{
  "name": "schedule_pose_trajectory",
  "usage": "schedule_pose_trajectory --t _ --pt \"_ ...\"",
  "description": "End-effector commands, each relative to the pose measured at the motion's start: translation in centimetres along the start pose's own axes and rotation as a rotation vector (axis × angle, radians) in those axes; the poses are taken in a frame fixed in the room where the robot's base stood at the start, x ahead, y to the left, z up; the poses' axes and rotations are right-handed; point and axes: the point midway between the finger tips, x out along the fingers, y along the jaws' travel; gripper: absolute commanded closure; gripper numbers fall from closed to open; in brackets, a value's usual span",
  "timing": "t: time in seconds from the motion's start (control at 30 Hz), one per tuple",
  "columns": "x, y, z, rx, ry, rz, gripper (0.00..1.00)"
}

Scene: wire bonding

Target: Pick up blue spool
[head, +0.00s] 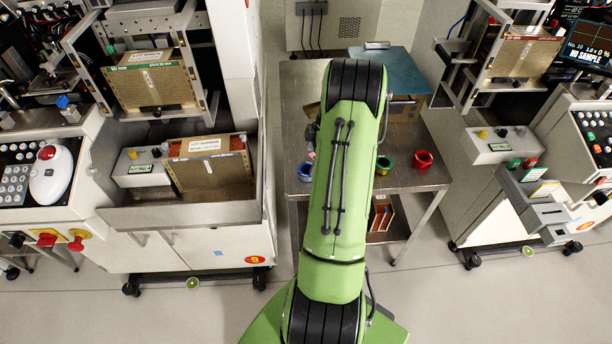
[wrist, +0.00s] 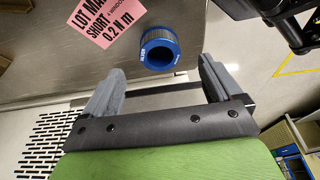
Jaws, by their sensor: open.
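The blue spool (head: 306,171) stands on the metal cart's top, just left of my green arm in the head view. In the head view my gripper is hidden behind my arm.
A green spool (head: 384,165) and a red spool (head: 423,160) stand on the cart (head: 404,183), right of my arm. A pink lot card (wrist: 105,20) lies left of the blue spool. Machines (head: 190,190) flank the cart, with floor between.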

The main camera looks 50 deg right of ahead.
Motion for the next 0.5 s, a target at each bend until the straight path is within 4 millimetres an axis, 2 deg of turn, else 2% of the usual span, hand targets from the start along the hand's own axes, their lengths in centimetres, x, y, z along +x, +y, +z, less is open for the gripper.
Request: schedule_pose_trajectory --t 0.13,0.33,0.5 --pt "1.6 0.0 -0.1 -0.001 0.0 -0.001 0.08" --pt "5.2 0.0 -0.2 0.0 0.0 -0.002 0.08" --pt "5.4 0.0 -0.2 0.001 -0.001 0.001 0.08"
